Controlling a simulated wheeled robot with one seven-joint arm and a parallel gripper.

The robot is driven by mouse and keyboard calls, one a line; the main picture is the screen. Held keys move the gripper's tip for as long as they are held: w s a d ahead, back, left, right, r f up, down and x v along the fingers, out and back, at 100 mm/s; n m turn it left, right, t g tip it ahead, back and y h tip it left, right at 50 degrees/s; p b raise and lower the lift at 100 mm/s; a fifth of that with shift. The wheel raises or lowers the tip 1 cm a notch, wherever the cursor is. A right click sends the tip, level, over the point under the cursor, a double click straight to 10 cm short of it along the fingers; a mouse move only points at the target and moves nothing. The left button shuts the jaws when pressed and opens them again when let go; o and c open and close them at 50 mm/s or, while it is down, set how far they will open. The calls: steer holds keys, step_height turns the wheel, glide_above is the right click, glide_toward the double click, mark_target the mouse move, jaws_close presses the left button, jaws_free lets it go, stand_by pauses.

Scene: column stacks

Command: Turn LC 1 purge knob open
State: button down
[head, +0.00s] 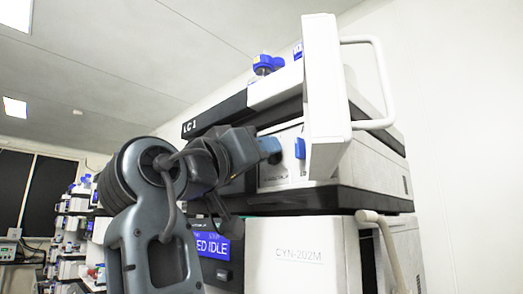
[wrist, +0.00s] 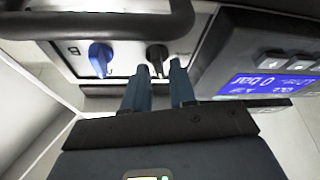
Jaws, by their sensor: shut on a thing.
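My gripper (head: 271,149) reaches the pale front panel (head: 280,174) of a module in the stack labelled LC; its number is hard to read. In the wrist view, my gripper (wrist: 158,72) has its two fingers on either side of a black knob (wrist: 157,55) and is shut on it. The fingers hide part of that knob, and its turn angle is hard to tell. A blue knob (wrist: 100,57) sits on the same panel to its left, apart from the fingers. This blue knob (head: 300,148) also shows right of my gripper in the head view.
A white door (head: 325,100) with a looped handle (head: 382,85) stands open close to the right of my gripper. A dark bar (wrist: 100,25) crosses above the knobs in the wrist view. A lit blue display (head: 211,246) and a lower module marked CYN-202M (head: 300,275) are below.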

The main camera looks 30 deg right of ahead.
steer(key=n+t+y, duration=0.1)
steer(key=n+y, duration=0.1)
steer(key=n, duration=0.3)
steer(key=n+y, duration=0.2)
steer(key=n, duration=0.3)
steer(key=n+t+y, duration=0.1)
steer(key=n+y, duration=0.1)
steer(key=n, duration=0.4)
steer(key=shift+w+f+t, duration=0.1)
steer(key=shift+w+t, duration=0.05)
steer(key=shift+t, duration=0.15)
steer(key=c, duration=1.2)
jaws_free()
steer(key=b+v, duration=0.1)
steer(key=v, duration=0.7)
steer(key=shift+b, duration=0.35)
